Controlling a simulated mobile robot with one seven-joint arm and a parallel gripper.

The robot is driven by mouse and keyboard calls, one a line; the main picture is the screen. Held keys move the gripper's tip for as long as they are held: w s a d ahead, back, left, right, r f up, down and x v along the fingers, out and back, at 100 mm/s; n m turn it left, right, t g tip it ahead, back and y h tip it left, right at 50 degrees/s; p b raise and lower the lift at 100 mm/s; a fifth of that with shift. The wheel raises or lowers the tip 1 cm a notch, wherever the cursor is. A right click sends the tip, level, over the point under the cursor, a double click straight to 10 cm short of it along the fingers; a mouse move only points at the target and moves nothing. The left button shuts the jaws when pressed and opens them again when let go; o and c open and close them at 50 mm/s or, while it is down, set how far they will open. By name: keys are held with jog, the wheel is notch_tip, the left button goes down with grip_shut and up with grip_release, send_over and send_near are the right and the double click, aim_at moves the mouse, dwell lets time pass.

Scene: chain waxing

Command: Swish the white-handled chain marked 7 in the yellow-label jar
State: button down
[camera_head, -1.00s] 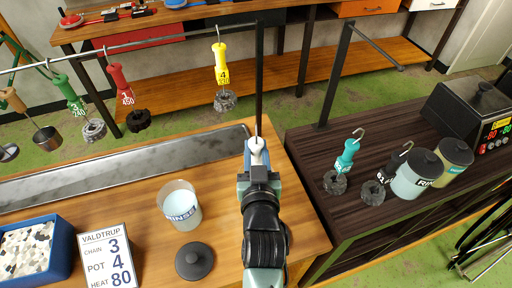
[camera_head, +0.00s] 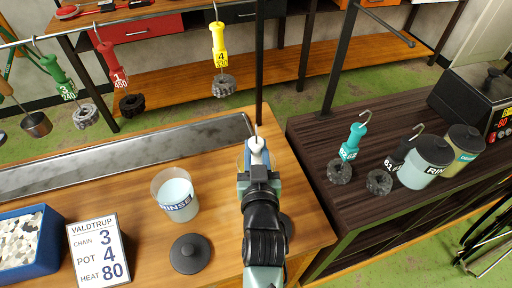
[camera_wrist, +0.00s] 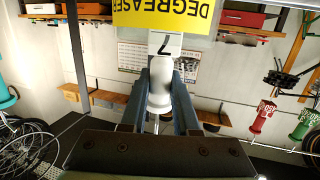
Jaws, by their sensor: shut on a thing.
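My gripper (camera_head: 257,160) is shut on the white handle (camera_wrist: 160,88) of a chain. The handle's tag (camera_wrist: 165,45), which reads 7 upside down, shows in the wrist view. A metal hook stands up from the handle in the head view. The chain itself is hidden. A yellow label (camera_wrist: 190,12) reading DEGREASER upside down fills the top of the wrist view, just beyond the tag. Its jar is not clearly visible in the head view, where my arm and gripper cover that part of the bench. I cannot tell whether the chain is inside the jar.
An open RINSE jar (camera_head: 175,196) and a dark lid (camera_head: 190,253) stand left of my arm. A card (camera_head: 98,250) and a blue tray (camera_head: 58,255) are further left. Handled chains hang from the rail behind. Lidded jars (camera_head: 425,163) and a teal-handled chain (camera_head: 352,150) occupy the right bench.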

aim_at(257, 144)
notch_tip(257, 144, up, 4)
jog(key=p, duration=0.3)
notch_tip(257, 144, down, 4)
jog(key=b, duration=0.3)
jog(key=shift+r+p, duration=1.2)
jog(key=shift+r, duration=0.75)
notch_tip(257, 144, down, 4)
jog(key=b, duration=0.3)
jog(key=shift+b, duration=0.3)
notch_tip(257, 144, up, 4)
jog(key=p, duration=0.3)
notch_tip(257, 144, down, 4)
jog(key=b, duration=0.3)
notch_tip(257, 144, up, 4)
jog(key=p, duration=0.3)
jog(key=shift+r, duration=0.1)
notch_tip(257, 144, down, 4)
jog(key=b, duration=0.3)
notch_tip(257, 144, up, 15)
jog(key=p, duration=1.2)
jog(key=shift+f, duration=0.2)
